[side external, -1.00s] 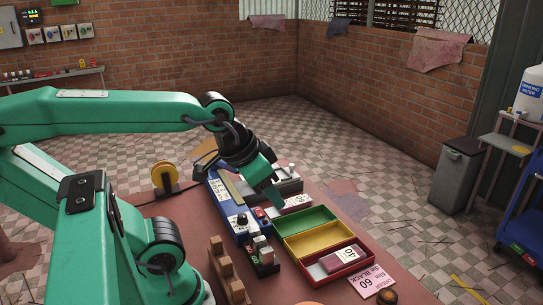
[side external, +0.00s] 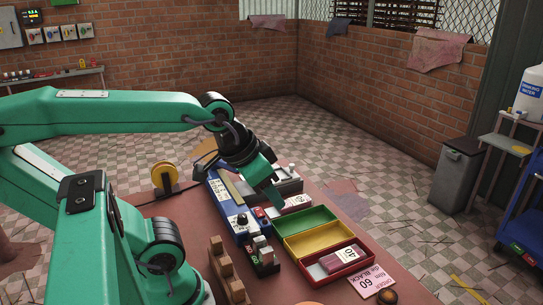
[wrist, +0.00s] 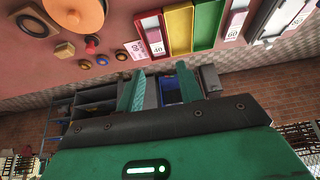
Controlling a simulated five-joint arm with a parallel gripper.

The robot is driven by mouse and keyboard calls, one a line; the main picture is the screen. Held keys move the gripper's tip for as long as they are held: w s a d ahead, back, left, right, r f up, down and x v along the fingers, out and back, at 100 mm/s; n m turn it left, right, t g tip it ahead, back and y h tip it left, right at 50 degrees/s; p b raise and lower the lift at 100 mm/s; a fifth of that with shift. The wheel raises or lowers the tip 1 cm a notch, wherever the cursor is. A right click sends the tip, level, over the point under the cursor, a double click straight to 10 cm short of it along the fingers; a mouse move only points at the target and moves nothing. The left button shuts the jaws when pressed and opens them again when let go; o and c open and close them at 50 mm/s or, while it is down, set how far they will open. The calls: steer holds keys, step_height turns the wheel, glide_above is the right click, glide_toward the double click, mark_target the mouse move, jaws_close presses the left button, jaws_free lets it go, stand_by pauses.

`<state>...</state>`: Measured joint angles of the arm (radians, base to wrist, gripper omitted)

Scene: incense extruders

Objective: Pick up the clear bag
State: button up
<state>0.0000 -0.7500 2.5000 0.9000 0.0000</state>
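My gripper (side external: 275,200) hangs over the bench beside the far end of the green compartment (side external: 305,221). In the wrist view my gripper (wrist: 160,62) has two green fingers apart with nothing between them. I cannot pick out a clear bag with certainty. A pale packet with a label (side external: 297,203) lies just beyond the green compartment, near the fingertips; a label reading 60 (wrist: 235,23) shows beside the green compartment in the wrist view. A pink bundle labelled 40 (side external: 341,257) sits in the red compartment (side external: 364,260).
The yellow compartment (side external: 320,240) lies between the green and red ones. A blue device (side external: 240,222) and a wooden rack (side external: 225,270) stand to the left. A pink order card (side external: 374,281) lies at the front right. A yellow spool (side external: 165,178) stands farther back.

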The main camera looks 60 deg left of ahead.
steer(key=shift+o, duration=0.2)
steer(key=o, duration=0.8)
steer(key=shift+c, duration=0.2)
steer(key=shift+w, duration=0.15)
